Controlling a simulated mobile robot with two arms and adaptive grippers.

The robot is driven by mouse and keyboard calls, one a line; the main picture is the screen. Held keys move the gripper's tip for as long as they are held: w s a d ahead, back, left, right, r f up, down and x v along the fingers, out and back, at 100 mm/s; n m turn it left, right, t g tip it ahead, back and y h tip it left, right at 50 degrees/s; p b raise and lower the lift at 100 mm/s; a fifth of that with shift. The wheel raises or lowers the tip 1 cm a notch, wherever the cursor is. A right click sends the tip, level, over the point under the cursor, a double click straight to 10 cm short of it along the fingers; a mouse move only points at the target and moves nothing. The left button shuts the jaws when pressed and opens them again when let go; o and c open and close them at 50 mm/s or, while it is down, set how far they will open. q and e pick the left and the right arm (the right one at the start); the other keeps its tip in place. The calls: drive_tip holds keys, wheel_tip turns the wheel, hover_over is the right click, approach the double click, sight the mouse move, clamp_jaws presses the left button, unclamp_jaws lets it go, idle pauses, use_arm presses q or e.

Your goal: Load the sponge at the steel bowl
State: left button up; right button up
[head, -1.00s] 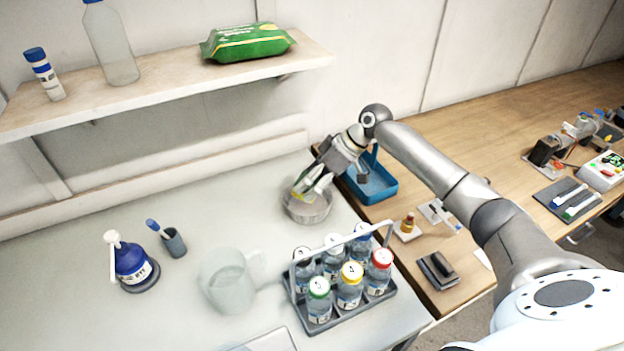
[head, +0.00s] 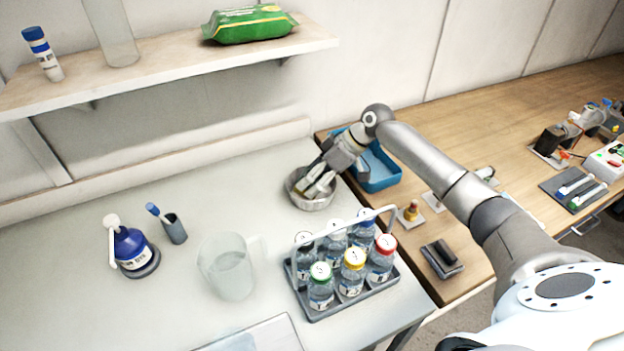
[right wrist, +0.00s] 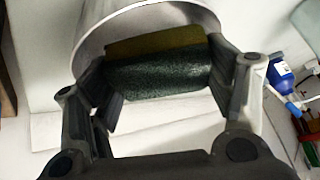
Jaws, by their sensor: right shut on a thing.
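The steel bowl (head: 309,203) stands on the white table near its back right corner. My right gripper (head: 310,189) reaches down into the bowl's opening. In the right wrist view my right gripper (right wrist: 168,80) is shut on the sponge (right wrist: 158,82), which has a dark green rough side and a yellow side. The bowl's rim (right wrist: 90,42) curves around the sponge there. In the head view the sponge is mostly hidden by the fingers and the bowl wall. I cannot tell whether the sponge touches the bowl's bottom. My left gripper is not in view.
A bottle carrier (head: 345,297) with several capped bottles stands in front of the bowl. A clear jug (head: 228,270), a blue bottle (head: 131,250) and a grey cup (head: 174,229) stand to the left. A blue tray (head: 384,173) lies right of the bowl.

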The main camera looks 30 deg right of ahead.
drive_tip(key=shift+s+f, duration=0.25)
drive_tip(key=shift+f, duration=0.2)
drive_tip(key=r+p, duration=0.3)
drive_tip(key=shift+w+d, duration=0.15)
drive_tip(key=shift+w, duration=0.1)
drive_tip(key=shift+r+p, duration=1.6)
drive_tip(key=shift+r, duration=0.5)
wheel_tip(320, 180, up, 4)
drive_tip(key=p, duration=0.3)
drive_tip(key=shift+p, duration=0.3)
idle(0.5)
